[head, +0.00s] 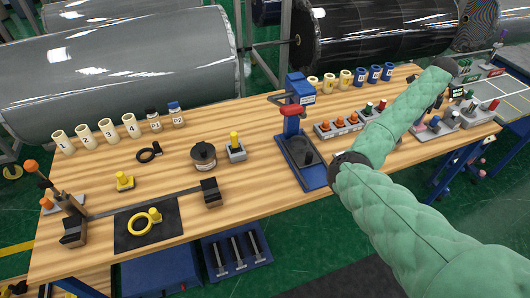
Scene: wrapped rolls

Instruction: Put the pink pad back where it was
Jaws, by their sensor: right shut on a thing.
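My right arm, in green padding, reaches over the right part of the wooden table to its far right end. My right gripper (458,84) is at the arm's far end, small and partly hidden by the wrist. The gripper is above the grey holders (444,122) with small coloured-handled pieces. I cannot tell which holder place is empty. My left gripper is not in view.
A blue press (294,130) stands mid-table. Grey blocks with orange knobs (340,126) and blue cups (375,73) stand near the arm. Cream cups (84,138), a yellow ring (140,223) and a black canister (203,156) are left. Large wrapped rolls (375,30) lie behind.

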